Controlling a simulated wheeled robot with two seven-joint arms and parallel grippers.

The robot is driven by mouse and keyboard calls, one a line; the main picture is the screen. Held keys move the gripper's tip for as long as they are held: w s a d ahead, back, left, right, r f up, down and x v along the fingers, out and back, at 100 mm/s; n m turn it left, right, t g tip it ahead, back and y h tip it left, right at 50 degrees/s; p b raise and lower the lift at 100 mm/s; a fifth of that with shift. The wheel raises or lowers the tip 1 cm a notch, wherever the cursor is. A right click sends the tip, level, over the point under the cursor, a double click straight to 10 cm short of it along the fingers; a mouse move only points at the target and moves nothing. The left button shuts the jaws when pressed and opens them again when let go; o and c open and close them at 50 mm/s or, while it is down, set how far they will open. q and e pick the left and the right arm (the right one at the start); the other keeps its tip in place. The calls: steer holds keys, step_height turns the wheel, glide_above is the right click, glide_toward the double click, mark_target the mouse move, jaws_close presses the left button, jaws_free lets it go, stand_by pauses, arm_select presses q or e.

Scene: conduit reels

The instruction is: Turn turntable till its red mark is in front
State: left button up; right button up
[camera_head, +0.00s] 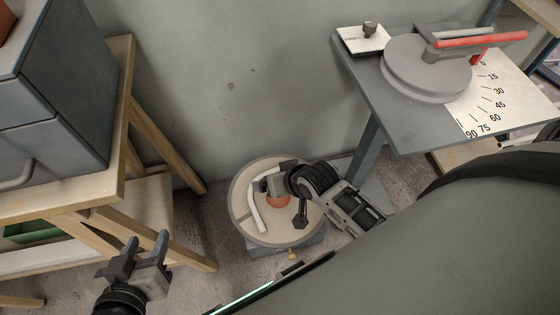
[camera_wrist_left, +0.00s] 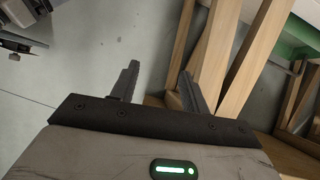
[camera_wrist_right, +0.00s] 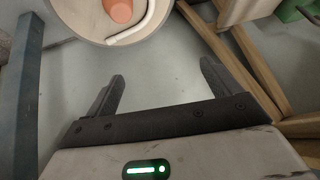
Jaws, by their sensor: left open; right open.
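The turntable (camera_head: 285,230) is a round cream disc on a grey base on the floor, in the middle of the head view. An orange-red hub (camera_head: 280,202) and a bent white tube (camera_head: 257,212) are on it. A small yellow piece (camera_head: 291,254) is at its front edge. I cannot make out a red mark on the rim; my right arm covers part of the disc. My right gripper (camera_head: 262,186) is open over the disc. In the right wrist view, the turntable (camera_wrist_right: 84,22) lies beyond its empty fingers (camera_wrist_right: 162,75). My left gripper (camera_head: 147,242) is open and empty at lower left.
A wooden bench (camera_head: 122,110) with a grey cabinet (camera_head: 60,90) stands at left, its slanted legs near my left gripper. At right is a grey table (camera_head: 400,128) with a round bender (camera_head: 425,85), red handle (camera_head: 480,41) and angle scale (camera_head: 490,105). A wall is behind.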

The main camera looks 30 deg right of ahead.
arm_select(q)
steer(key=d+f+h+b, duration=0.2)
steer(key=d+f+b, duration=0.1)
steer(key=f+b, duration=0.7)
arm_select(e)
steer(key=w+d+f+m+g+h, duration=0.1)
steer(key=w+d+f+m+g, duration=0.1)
steer(key=w+f+m+g, duration=0.25)
steer(key=w+d+f+m+g, duration=0.25)
steer(key=w+f+m, duration=0.2)
steer(key=f, duration=0.35)
steer(key=shift+n, duration=0.5)
step_height(320, 180, down, 15)
steer(key=b, duration=0.9)
steer(key=shift+w, duration=0.15)
steer(key=shift+f+b, duration=0.4)
arm_select(q)
steer(key=r+t+h, duration=0.1)
steer(key=d+r+n+t+h, duration=0.1)
steer(key=r, duration=0.1)
steer(key=w+d+r+t+h, duration=0.1)
steer(key=r, duration=0.1)
steer(key=shift+d+r+n, duration=0.15)
steer(key=shift+d+n, duration=0.1)
steer(key=shift+n, duration=0.15)
steer(key=shift+r, duration=0.1)
arm_select(e)
steer(key=shift+d, duration=0.1)
steer(key=c, duration=1.4)
